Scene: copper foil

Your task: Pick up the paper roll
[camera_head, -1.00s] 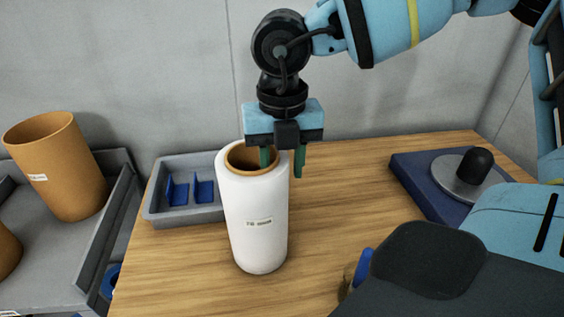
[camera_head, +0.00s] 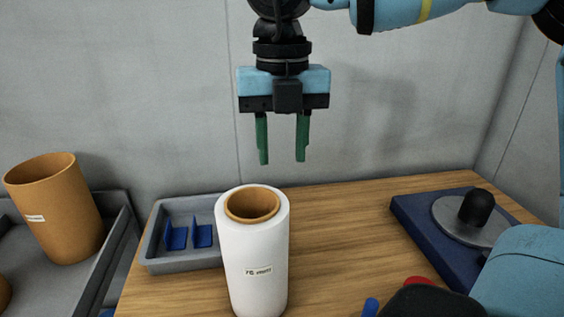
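My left gripper is not in view.
A grey tray (camera_head: 152,262) with blue dividers is left of the roll. A brown cylinder (camera_head: 60,215) stands in a grey bin at far left. A dark blue base (camera_head: 430,236) with a metal disc and black knob is at right.

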